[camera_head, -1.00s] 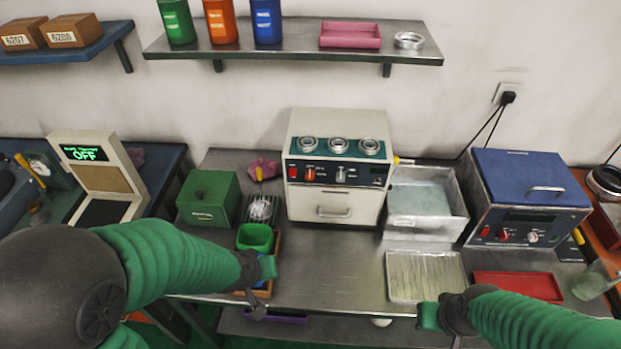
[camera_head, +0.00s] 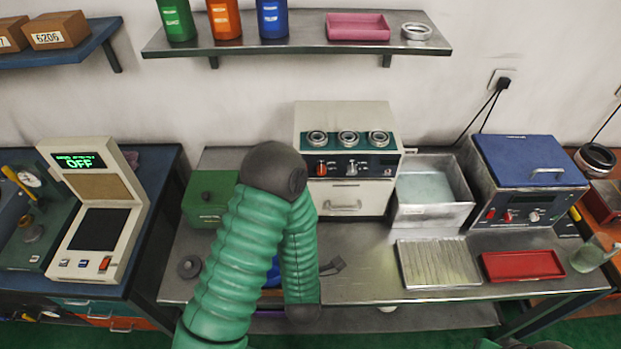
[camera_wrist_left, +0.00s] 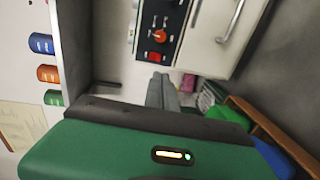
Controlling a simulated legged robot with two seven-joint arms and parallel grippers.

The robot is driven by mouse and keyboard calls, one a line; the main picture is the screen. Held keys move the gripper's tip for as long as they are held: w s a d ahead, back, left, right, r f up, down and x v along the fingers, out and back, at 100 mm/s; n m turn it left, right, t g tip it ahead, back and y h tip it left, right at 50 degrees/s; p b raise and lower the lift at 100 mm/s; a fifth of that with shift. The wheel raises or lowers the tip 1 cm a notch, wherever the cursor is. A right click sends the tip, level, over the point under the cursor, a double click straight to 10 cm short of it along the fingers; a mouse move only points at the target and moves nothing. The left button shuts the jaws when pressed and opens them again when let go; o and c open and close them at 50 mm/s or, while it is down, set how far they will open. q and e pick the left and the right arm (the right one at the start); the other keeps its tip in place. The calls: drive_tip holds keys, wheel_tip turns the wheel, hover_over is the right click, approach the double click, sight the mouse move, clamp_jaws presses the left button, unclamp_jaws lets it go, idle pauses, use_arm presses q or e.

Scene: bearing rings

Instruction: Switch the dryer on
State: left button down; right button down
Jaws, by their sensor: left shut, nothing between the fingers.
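No label marks the dryer. A cream machine (camera_head: 345,196) with a dark control panel stands at mid-bench; a blue-lidded box (camera_head: 528,178) with a red switch (camera_head: 508,216) stands right of it. In the left wrist view the cream machine's panel (camera_wrist_left: 171,27) shows an orange-red knob (camera_wrist_left: 160,35) and a red switch (camera_wrist_left: 154,57). My left arm hides that switch in the head view. My left gripper (camera_head: 333,266) is shut and empty, in front of the cream machine; its fingers also show in the wrist view (camera_wrist_left: 163,92), pointing towards the panel, apparently not touching it.
Several rings (camera_head: 349,138) sit on the cream machine. A metal basin (camera_head: 432,213), a ribbed tray (camera_head: 438,264) and a red tray (camera_head: 522,265) lie to the right. A green box (camera_head: 208,198) stands left.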

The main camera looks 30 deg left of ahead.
use_arm(q)
drive_tip(key=b+x, duration=0.8)
drive_tip(key=x, duration=0.6)
drive_tip(key=shift+b, duration=0.3)
